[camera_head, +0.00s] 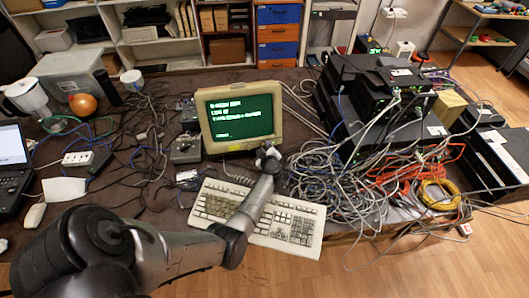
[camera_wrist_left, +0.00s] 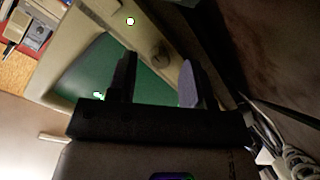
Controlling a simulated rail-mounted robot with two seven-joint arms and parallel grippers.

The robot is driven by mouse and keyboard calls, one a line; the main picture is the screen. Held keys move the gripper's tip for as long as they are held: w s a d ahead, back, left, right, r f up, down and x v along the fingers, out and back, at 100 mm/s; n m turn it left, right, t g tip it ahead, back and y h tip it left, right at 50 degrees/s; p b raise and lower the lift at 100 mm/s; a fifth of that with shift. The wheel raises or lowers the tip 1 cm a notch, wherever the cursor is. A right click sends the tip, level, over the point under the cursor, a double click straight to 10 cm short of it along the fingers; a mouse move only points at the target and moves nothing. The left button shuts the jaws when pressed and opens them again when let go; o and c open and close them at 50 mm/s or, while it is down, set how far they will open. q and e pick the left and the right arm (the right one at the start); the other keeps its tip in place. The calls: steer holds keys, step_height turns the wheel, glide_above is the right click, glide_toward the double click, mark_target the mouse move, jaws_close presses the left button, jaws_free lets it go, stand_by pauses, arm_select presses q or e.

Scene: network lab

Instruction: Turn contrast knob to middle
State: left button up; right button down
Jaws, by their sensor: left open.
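A beige CRT monitor (camera_head: 203,118) with green text on its screen stands on the dark table. My left arm reaches over the keyboard, and its gripper (camera_head: 267,153) is at the monitor's lower right front. In the left wrist view, a small round knob (camera_wrist_left: 160,53) sits on the monitor's beige bezel (camera_wrist_left: 104,18). My left gripper (camera_wrist_left: 158,84) is open, with its two fingers apart and the knob showing beyond the gap between them. No contact with the knob is visible. The knob's label and its turn angle cannot be read. My right gripper is not in view.
A beige keyboard (camera_head: 297,228) lies under my left forearm. Tangled cables (camera_head: 350,170) and stacked black network boxes (camera_head: 365,85) crowd the right side. A small grey box (camera_head: 186,150) stands left of the monitor. A bright indicator light (camera_wrist_left: 130,21) is on the bezel near the knob.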

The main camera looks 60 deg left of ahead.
arm_select(q)
steer(key=shift+w+a+f, duration=0.1)
steer(key=shift+a+f, duration=0.05)
steer(key=shift+a, duration=0.2)
jaws_close()
stand_by(0.4)
